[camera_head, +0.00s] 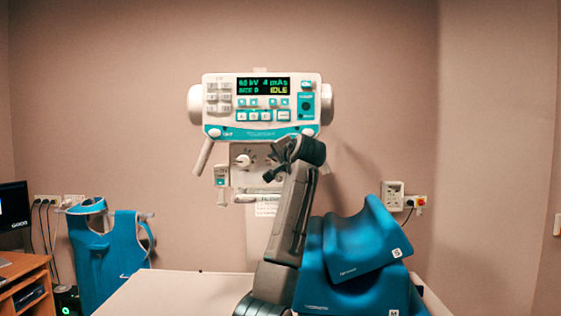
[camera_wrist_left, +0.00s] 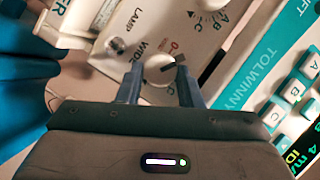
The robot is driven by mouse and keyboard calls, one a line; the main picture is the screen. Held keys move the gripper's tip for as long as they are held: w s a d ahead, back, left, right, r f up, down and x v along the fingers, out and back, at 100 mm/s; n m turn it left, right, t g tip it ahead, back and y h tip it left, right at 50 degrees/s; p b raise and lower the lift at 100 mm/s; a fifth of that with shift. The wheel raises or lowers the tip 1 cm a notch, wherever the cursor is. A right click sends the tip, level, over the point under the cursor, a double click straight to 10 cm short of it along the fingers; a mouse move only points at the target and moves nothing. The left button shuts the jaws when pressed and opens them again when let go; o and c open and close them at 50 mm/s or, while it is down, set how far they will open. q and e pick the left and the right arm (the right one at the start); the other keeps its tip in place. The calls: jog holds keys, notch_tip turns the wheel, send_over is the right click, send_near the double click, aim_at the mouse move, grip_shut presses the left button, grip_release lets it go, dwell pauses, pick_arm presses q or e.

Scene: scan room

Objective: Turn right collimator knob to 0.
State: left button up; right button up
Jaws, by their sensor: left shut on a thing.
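The collimator (camera_head: 236,178) hangs below the teal-and-white control panel (camera_head: 262,130). Its left knob (camera_head: 243,160) shows in the head view; my left gripper (camera_head: 277,163) covers the right knob there. In the left wrist view the right collimator knob (camera_wrist_left: 160,69) is a round pale dial on a white face, with an orange mark and a "C" beside it. My left gripper's fingers (camera_wrist_left: 159,74) stand on either side of this knob and are shut on it. The knob's exact pointer direction is hard to read. My right gripper is out of view.
A table (camera_head: 170,294) lies below, with blue cushions (camera_head: 355,262) at the right. A blue apron (camera_head: 105,250) hangs at the left beside a wooden desk (camera_head: 25,270). A wall socket box (camera_head: 393,194) is at the right.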

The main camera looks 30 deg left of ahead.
pick_arm(q)
jog(key=shift+s+a+r+n+h, duration=0.1)
jog(key=shift+n+h, duration=0.55)
jog(key=shift+n, duration=0.4)
jog(key=shift+a+r+n+h, duration=0.1)
jog(key=shift+n+h, duration=0.55)
jog(key=shift+n, duration=0.4)
jog(key=o, duration=1)
jog(key=b+v, duration=0.4)
jog(key=v, duration=0.6)
jog(key=shift+s+d+b, duration=0.2)
jog(key=shift+s+b, duration=0.15)
jog(key=shift+s, duration=0.05)
